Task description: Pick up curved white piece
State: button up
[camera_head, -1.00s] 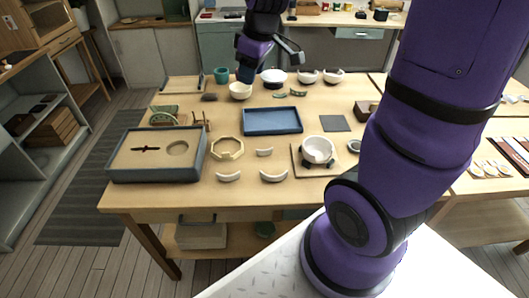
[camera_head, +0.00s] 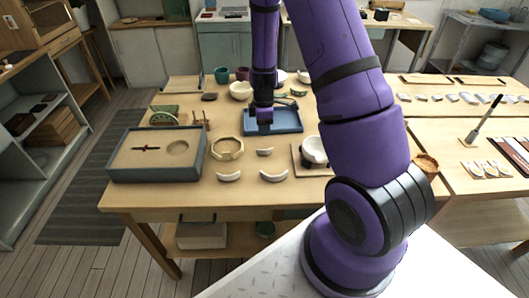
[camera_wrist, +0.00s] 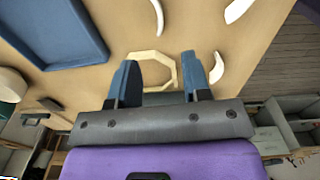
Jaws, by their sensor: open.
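Three curved white pieces lie on the wooden table. A small one (camera_head: 264,152) is just in front of the blue tray, one (camera_head: 229,177) is at front left, and one (camera_head: 273,176) is at front right. In the wrist view they show as a small arc (camera_wrist: 158,16) at the top, another (camera_wrist: 217,68) right of the fingers, and one (camera_wrist: 238,9) at the top right. My gripper (camera_head: 265,128) hangs above the blue tray's front part, behind the small piece. Its blue fingers (camera_wrist: 159,64) are apart and empty.
The blue tray (camera_head: 289,117) lies behind the pieces. An octagonal wooden frame (camera_head: 227,148) is to their left, beside a large grey-edged box (camera_head: 196,166). A white bowl (camera_head: 314,149) on a board stands to the right, partly behind my arm. The table's front strip is clear.

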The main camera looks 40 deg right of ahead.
aim_at(265, 150)
jog(key=shift+d+f, duration=0.15)
jog(key=shift+f, duration=0.65)
jog(key=shift+d+f, duration=0.1)
jog(key=shift+f, duration=5.05)
grip_shut()
